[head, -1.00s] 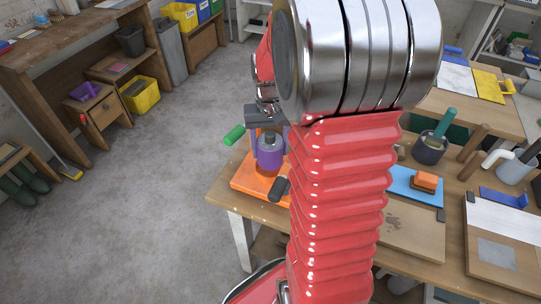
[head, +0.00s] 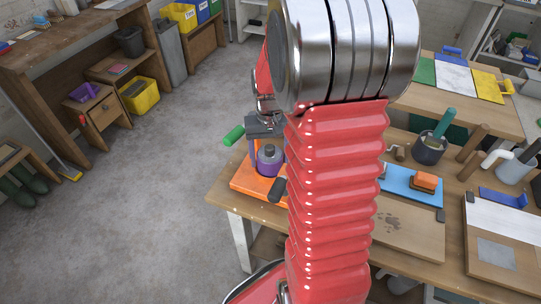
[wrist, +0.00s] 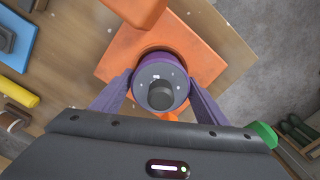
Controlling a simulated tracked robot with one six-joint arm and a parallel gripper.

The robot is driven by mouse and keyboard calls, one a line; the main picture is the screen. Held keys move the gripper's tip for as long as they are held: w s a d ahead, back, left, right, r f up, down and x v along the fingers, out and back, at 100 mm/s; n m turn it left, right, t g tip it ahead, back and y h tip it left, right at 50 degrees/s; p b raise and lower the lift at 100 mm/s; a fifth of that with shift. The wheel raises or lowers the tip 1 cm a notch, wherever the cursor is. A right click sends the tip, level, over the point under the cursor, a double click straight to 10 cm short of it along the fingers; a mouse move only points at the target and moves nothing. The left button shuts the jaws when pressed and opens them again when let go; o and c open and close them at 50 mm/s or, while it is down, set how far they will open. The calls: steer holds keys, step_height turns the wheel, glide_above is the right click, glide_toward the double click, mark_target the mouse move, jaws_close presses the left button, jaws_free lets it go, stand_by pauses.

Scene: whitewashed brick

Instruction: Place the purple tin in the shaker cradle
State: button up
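The purple tin (wrist: 177,76) with a dark knob lid stands upright at the orange shaker cradle (wrist: 117,65), with an orange rim showing around it in the wrist view. My gripper (wrist: 161,82) has its two purple fingers against opposite sides of the tin and looks shut on it. In the head view the tin (head: 270,163) sits low over the orange base (head: 245,180), below my gripper (head: 266,140). My red arm hides the right part of the cradle there. The tin's underside is hidden, so I cannot tell whether it is fully seated.
A green-ended handle (head: 234,135) sticks out left of the cradle, and a dark knob (head: 277,189) is in front. A blue board with an orange block (head: 424,181) and a dark pot (head: 430,148) stand right of my arm.

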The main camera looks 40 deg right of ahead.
steer(key=shift+o, duration=1.1)
steer(key=shift+r, duration=0.1)
steer(key=r, duration=1.2)
steer(key=shift+w+d, duration=0.1)
steer(key=shift+w, duration=0.1)
steer(key=s+a+r+n+t, duration=0.3)
steer(key=s+a, duration=0.3)
steer(key=a, duration=0.4)
steer(key=s+a+r+n+t, duration=0.3)
steer(key=s+a, duration=0.3)
steer(key=a, duration=0.4)
steer(key=shift+s+r, duration=0.2)
steer(key=shift+s, duration=0.05)
